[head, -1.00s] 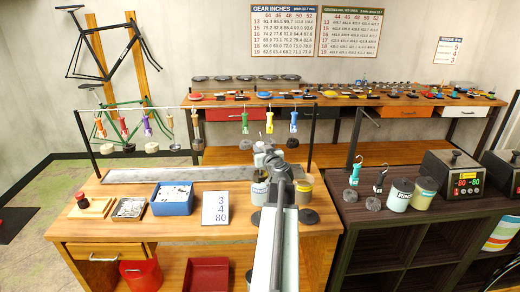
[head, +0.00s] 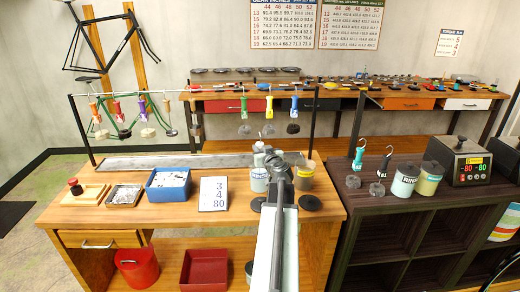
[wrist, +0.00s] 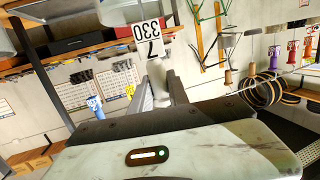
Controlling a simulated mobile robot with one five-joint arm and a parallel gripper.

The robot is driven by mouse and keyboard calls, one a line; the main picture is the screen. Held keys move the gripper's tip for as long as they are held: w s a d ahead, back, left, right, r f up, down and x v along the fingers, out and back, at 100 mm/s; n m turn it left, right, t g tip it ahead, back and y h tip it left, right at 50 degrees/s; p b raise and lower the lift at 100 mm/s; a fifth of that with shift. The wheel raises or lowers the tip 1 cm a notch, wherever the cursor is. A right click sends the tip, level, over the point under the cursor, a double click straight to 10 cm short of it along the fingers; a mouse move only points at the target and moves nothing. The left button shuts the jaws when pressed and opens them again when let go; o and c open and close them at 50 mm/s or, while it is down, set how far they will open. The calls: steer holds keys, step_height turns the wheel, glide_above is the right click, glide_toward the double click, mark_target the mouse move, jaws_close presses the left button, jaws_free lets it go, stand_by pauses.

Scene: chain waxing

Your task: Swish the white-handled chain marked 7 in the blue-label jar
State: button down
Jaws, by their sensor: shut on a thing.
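My gripper (wrist: 160,88) is shut on a white handle (wrist: 160,72) in the wrist view. A white tag (wrist: 146,38) reading 7 and 330 shows beside it, upside down. The chain itself is hidden. In the head view my arm reaches over the wooden bench and hides the gripper's fingers. On the dark shelf unit at right stand a RINSE jar (head: 405,181) and a yellowish jar with a bluish label (head: 429,179). Two more jars stand by my arm, a labelled one (head: 260,180) and a yellow-bottomed one (head: 304,176); their labels are too small to read surely.
A rack rail (head: 200,92) over the bench (head: 150,232) carries several coloured-handled chains. A blue bin (head: 168,192) and a 3-4-80 card (head: 213,194) stand on the bench. Two hooked pieces (head: 358,160) and a heater box (head: 468,165) are on the dark unit (head: 375,212).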

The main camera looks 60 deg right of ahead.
steer(key=shift+f+b, duration=1.55)
steer(key=shift+f, duration=0.35)
steer(key=shift+r, duration=0.1)
step_height(320, 180, up, 4)
steer(key=p, duration=0.4)
step_height(320, 180, down, 5)
steer(key=b, duration=0.4)
steer(key=shift+r, duration=0.15)
steer(key=shift+r+p, duration=7.5)
steer(key=shift+r, duration=0.3)
steer(key=shift+f, duration=0.15)
